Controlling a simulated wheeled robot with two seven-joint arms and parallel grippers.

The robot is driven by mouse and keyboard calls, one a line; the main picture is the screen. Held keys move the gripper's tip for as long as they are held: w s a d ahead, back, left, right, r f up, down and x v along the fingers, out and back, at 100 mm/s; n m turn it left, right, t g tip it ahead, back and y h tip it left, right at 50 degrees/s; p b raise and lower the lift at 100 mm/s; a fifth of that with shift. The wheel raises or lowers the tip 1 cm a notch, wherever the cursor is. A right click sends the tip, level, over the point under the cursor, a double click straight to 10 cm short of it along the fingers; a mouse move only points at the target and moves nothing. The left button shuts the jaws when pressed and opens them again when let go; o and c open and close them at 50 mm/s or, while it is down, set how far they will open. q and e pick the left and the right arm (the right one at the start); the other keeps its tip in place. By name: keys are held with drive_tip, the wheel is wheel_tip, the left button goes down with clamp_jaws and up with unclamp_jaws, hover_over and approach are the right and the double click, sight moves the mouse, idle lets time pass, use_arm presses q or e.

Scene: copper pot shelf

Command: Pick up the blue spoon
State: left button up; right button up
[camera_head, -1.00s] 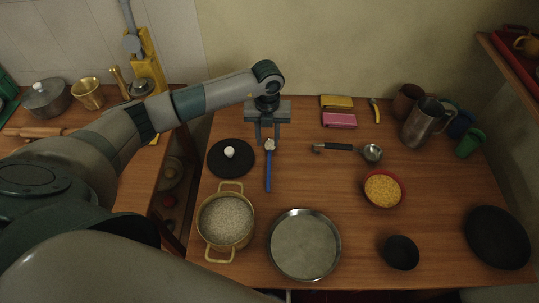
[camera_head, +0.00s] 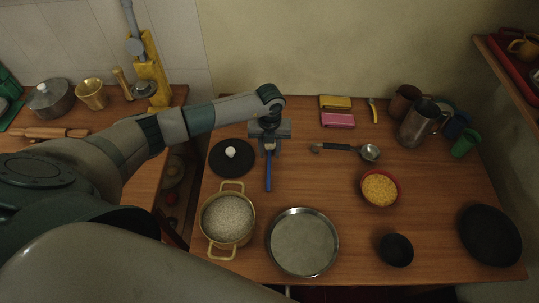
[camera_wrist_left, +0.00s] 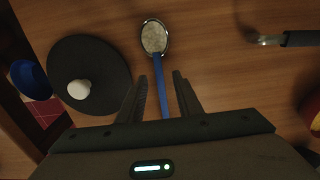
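The blue spoon (camera_head: 268,176) lies on the wooden table, its blue handle pointing toward the front. In the left wrist view its blue handle (camera_wrist_left: 161,84) runs between my two fingers, and its metal bowl (camera_wrist_left: 154,37) lies beyond the fingertips. My left gripper (camera_head: 269,150) is over the bowl end of the spoon and partly hides it in the head view. It is open, with a finger on each side of the handle (camera_wrist_left: 160,76) and gaps beside it. How high the fingertips are above the table is hard to tell. My right gripper is not in view.
A black lid with a white knob (camera_head: 231,153) lies left of the spoon. A brass pot (camera_head: 227,218) and a round metal pan (camera_head: 303,243) stand in front. A ladle (camera_head: 345,148) lies to the right. Bare table separates the spoon from the ladle.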

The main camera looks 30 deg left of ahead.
use_arm(q)
drive_tip(key=shift+f, duration=0.85)
clamp_jaws()
drive_tip(key=shift+r, duration=0.15)
